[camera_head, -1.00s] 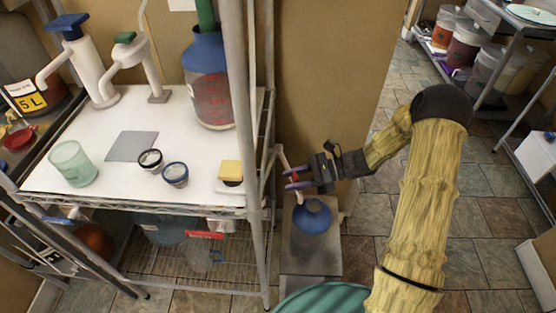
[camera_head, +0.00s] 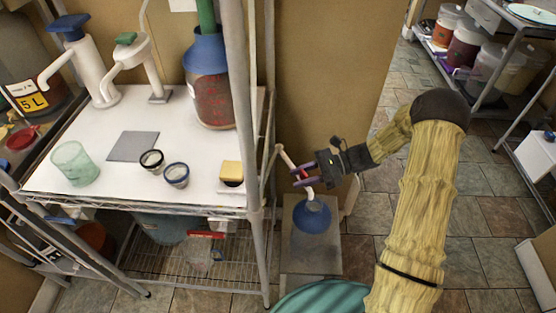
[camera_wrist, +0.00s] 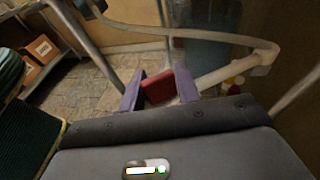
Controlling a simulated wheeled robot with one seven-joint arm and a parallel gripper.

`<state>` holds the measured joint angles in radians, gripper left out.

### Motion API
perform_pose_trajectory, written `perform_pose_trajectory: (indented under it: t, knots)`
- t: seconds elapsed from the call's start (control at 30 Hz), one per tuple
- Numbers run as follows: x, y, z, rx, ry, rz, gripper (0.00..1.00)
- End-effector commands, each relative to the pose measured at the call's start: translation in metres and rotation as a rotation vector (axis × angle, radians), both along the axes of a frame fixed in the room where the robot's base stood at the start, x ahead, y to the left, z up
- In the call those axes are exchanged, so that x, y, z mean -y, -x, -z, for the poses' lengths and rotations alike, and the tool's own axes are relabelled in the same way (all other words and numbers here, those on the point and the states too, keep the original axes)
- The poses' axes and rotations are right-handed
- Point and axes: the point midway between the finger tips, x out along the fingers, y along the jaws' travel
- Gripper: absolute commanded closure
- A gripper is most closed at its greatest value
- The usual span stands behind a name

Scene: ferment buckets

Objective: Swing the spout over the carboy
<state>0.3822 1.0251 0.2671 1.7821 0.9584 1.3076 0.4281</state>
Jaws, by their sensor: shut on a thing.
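The spout (camera_head: 286,160) is a pale pipe beside the shelf's right post. Its white lower end shows just above the mouth of the blue carboy (camera_head: 312,221); whether it is centred there I cannot tell. The carboy stands on a grey block. My gripper (camera_head: 301,176), with purple fingers, is shut on the spout's red grip. In the wrist view the red grip (camera_wrist: 158,87) sits between the fingers (camera_wrist: 152,90), with the white spout pipe (camera_wrist: 222,72) running off to the right. The carboy is not clearly visible in the wrist view.
The shelf (camera_head: 110,188) stands left, its post (camera_head: 245,120) close to the spout. It holds pump bottles, a blue-topped jar (camera_head: 208,85), a green glass (camera_head: 75,163) and small cups. A wall lies behind. Tiled floor is open to the right (camera_head: 480,210).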

Motion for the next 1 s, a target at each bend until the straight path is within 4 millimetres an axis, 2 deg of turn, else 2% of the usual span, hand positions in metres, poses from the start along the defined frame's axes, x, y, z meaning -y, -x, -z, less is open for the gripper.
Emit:
perform_pose_trajectory:
  t: [0.4,1.0]
  knots:
    - [0.005,0.002,0.002,-0.007,0.006,-0.015,0.77]
    - [0.021,-0.01,0.002,-0.007,0.004,-0.078,0.79]
